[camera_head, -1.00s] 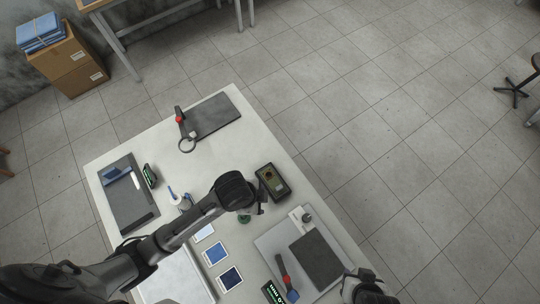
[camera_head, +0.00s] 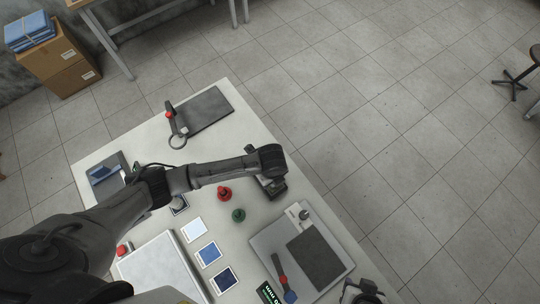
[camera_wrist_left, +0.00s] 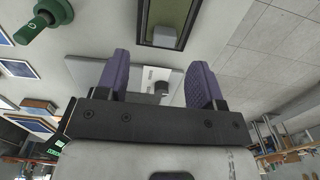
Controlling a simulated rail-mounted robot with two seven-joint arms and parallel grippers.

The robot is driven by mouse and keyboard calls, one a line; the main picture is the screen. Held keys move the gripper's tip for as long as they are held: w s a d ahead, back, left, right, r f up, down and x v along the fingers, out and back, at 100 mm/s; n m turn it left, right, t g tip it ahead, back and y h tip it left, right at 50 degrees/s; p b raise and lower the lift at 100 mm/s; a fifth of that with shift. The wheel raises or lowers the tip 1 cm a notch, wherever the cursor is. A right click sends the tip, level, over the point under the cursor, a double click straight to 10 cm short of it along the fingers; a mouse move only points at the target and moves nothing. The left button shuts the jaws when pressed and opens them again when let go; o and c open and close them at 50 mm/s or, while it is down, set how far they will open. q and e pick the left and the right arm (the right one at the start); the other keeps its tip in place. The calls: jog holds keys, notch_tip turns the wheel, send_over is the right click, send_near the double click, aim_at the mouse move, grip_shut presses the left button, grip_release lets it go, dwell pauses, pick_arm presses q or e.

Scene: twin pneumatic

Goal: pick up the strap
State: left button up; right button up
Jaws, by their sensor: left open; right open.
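I cannot tell for certain which thing is the strap. A dark narrow piece with a red spot and a blue end (camera_head: 282,275) lies on the light plate at lower right. A thin dark ring (camera_head: 178,142) lies by the far dark board. My left gripper (camera_wrist_left: 158,78) is open and empty, with purple fingers, in the left wrist view. My right gripper (camera_head: 362,292) is open at the bottom edge, right of the light plate.
A red knob (camera_head: 224,194) and a green knob (camera_head: 239,215) stand mid-table. Blue and white cards (camera_head: 208,254) lie in a row. A dark board (camera_head: 208,108) lies at the far end. The light plate (camera_head: 263,243) carries a dark pad.

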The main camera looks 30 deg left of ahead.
pick_arm(q)
jog(key=shift+w+d+f+p, duration=0.1)
jog(key=shift+w+f+p, duration=0.1)
jog(key=shift+f, duration=1.6)
jog(key=shift+w+d+f+p, duration=0.1)
jog(key=shift+f+p, duration=0.1)
jog(key=shift+f, duration=1.6)
jog(key=shift+c, duration=0.4)
jog(key=c, duration=0.9)
